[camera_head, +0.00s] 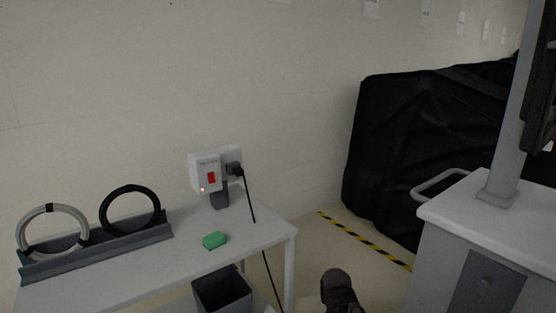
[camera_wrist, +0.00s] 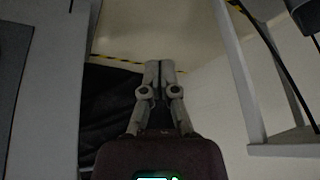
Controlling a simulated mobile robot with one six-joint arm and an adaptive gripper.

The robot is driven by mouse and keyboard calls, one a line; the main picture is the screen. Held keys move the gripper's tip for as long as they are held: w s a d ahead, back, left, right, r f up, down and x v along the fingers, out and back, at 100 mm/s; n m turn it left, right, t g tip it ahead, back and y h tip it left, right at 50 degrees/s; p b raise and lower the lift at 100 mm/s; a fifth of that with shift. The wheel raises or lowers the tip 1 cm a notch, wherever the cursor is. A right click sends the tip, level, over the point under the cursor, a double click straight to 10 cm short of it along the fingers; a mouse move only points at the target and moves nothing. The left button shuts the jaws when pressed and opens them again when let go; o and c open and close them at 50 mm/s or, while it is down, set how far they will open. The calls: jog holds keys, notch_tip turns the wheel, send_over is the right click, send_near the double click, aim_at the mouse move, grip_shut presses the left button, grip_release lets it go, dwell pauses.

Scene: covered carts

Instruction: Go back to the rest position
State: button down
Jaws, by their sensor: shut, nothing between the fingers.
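My gripper (camera_wrist: 159,68) shows in the wrist view with its two fingers together, empty. Beyond the fingertips lies the pale floor with a yellow and black tape line. In the head view part of my arm shows at the bottom, right of the white table (camera_head: 262,236); the fingers cannot be made out there. The gripper is apart from the table and touches nothing that I can see.
On the table are a grey rack (camera_head: 97,253) with two cable rings, a green block (camera_head: 214,240) and a switch box (camera_head: 205,172) with a plugged-in black cable. A dark bin (camera_head: 222,290) stands below. A grey cart (camera_head: 470,217) and black-covered cart (camera_head: 425,150) stand right.

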jog(key=s+d+n+g+y, duration=0.1)
jog(key=s+n+g, duration=0.35)
jog(key=s, duration=0.45)
notch_tip(320, 180, up, 20)
jog(key=p, duration=2.2)
jog(key=shift+d+r, duration=0.15)
jog(key=shift+r, duration=0.1)
jog(key=shift+s+d+g, duration=0.1)
jog(key=shift+s+g, duration=0.05)
jog(key=shift+g, duration=0.1)
